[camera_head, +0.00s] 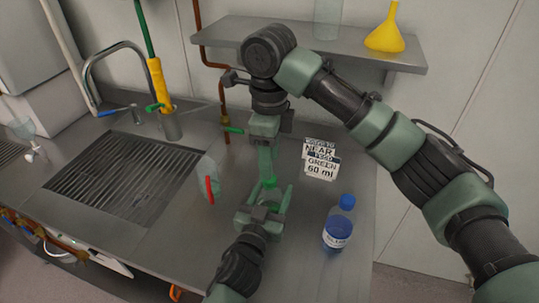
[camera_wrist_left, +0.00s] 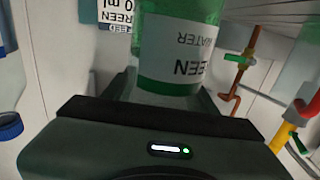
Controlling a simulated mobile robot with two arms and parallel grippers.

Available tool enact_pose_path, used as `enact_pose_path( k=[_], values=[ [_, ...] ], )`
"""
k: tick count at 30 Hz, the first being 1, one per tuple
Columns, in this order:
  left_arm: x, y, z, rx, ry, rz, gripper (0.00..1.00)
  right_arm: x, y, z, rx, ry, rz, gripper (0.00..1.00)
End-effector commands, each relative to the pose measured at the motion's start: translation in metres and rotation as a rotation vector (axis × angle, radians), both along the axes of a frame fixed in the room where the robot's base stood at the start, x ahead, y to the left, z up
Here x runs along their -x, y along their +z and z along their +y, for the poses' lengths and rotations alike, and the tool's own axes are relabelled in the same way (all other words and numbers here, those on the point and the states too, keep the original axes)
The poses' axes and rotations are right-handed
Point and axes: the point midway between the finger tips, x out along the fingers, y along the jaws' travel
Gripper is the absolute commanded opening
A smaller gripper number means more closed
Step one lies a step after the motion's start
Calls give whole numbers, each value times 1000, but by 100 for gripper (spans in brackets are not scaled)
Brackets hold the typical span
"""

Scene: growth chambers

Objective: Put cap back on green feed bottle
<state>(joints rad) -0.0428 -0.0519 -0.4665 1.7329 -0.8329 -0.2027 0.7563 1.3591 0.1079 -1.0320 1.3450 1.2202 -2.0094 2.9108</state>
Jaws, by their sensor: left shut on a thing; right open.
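The green feed bottle (camera_wrist_left: 178,50) stands large in the left wrist view, with a white label and green liquid. My left gripper (camera_head: 265,208) is shut on it; in the head view the gripper and arm hide most of the bottle. A small bright green piece (camera_head: 270,183) shows at the bottle's top, between the two grippers; I cannot tell whether it is the cap or the bottle's neck. My right gripper (camera_head: 267,165) points down directly above it and is open. Whether its fingers touch the green piece is unclear.
A blue bottle (camera_head: 337,227) with a blue cap stands at right on the steel counter (camera_head: 150,240). Label cards (camera_head: 321,160) stand behind it. A clear item with a red strip (camera_head: 210,189) is left of the grippers, near the sink (camera_head: 125,175). A shelf (camera_head: 300,38) holds a yellow funnel (camera_head: 385,32).

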Motion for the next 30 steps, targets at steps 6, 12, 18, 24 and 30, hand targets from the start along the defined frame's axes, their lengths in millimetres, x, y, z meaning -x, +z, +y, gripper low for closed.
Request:
enact_pose_path(
  k=[6, 12, 18, 24, 30],
  values=[
    [0, 1, 0, 1, 0, -2, 0, 0, 2, 0, 0, 268, -2, 46],
    [0, 1, 0, 1, 0, -2, 0, 0, 6, 1, 2, 705, -3, 46],
    [0, 1, 0, 1, 0, -2, 0, -1, 9, 1, 3, 1153, -3, 46],
    [0, 1, 0, 1, 0, -2, 0, 0, 12, 2, 4, 1599, -1, 46],
    [0, 1, 0, 1, 0, -2, 0, 0, 15, 2, 5, 2045, 0, 46]
  ],
)
